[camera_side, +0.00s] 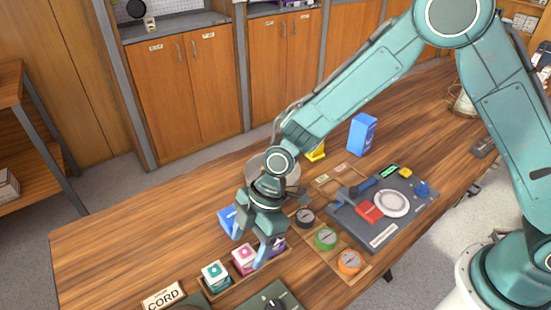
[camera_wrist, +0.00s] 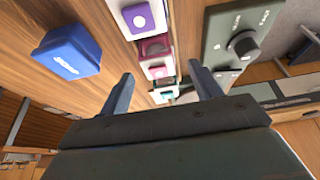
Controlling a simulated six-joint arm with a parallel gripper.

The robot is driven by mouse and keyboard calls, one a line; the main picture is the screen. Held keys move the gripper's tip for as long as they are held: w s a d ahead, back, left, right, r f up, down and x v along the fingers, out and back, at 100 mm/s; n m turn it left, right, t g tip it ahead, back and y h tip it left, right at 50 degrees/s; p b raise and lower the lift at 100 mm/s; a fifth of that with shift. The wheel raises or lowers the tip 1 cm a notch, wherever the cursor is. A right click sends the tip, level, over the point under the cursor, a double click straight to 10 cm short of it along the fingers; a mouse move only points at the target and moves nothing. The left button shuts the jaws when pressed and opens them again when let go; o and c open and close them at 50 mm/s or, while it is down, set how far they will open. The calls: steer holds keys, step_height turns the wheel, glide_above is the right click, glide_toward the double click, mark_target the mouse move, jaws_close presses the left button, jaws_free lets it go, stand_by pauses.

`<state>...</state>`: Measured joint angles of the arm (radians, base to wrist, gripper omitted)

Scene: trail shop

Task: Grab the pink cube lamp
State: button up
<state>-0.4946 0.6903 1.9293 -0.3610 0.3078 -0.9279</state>
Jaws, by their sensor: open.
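The pink cube lamp (camera_side: 243,260) has a white label face and sits in a row in a wooden tray, between a teal-and-white cube (camera_side: 215,276) and a purple-and-white cube (camera_side: 277,246). My gripper (camera_side: 250,250) is open and low over the row, its blue fingers at the pink cube, partly covering it in the side view. In the wrist view the pink cube (camera_wrist: 155,48) shows ahead of and between the spread fingers (camera_wrist: 163,88), with the purple cube (camera_wrist: 137,18) and the teal cube (camera_wrist: 163,94) in line with it. I cannot tell whether a finger touches it.
A blue box (camera_wrist: 70,53) lies just beside the row. A dark unit with a black knob (camera_wrist: 243,44) is on the other side. Black, green and orange round pieces (camera_side: 326,238) sit in a tray to the right. The table's left part (camera_side: 120,240) is clear.

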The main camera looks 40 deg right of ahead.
mark_target(246, 251)
steer(key=shift+x, duration=1.7)
steer(key=shift+w, duration=0.1)
steer(key=shift+r, duration=0.1)
steer(key=c, duration=1.1)
